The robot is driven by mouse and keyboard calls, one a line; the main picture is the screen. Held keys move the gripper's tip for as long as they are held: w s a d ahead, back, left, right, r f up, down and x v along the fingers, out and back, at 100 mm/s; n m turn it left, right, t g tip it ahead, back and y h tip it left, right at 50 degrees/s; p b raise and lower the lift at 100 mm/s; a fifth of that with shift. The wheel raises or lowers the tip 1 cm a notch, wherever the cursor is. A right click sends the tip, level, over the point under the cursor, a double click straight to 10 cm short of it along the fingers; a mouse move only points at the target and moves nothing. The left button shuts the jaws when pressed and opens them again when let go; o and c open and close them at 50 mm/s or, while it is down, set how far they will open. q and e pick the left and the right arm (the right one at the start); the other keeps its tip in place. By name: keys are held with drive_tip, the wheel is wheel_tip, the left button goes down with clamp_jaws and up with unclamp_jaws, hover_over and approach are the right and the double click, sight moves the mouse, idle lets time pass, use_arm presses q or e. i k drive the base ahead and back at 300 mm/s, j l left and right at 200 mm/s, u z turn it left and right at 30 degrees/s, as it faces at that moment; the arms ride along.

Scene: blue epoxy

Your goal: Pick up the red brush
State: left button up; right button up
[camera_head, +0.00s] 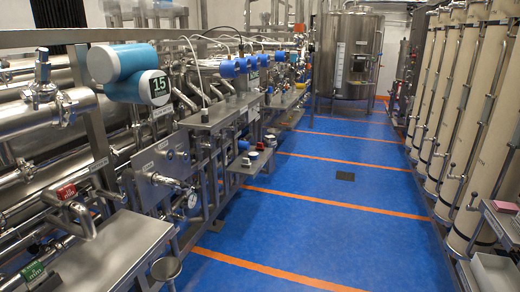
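A flat red object (505,206) lies on a metal shelf at the right edge of the head view. It may be the red brush, but it is too small and cut off to tell its bristles or handle. Neither of my grippers is in view, and nothing is seen being held.
A white bin (494,272) stands below the shelf at lower right. Tall cream columns (484,130) line the right side. Steel piping and a metal table (112,250) fill the left. A steel tank (347,55) stands at the back.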

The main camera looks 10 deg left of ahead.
sight(259, 147)
drive_tip(key=i, duration=0.9)
drive_tip(key=i+u, duration=0.1)
drive_tip(key=i, duration=0.85)
drive_tip(key=i+l, duration=0.1)
drive_tip(key=i, duration=0.8)
drive_tip(key=i+l+u, duration=0.1)
drive_tip(key=i, duration=0.8)
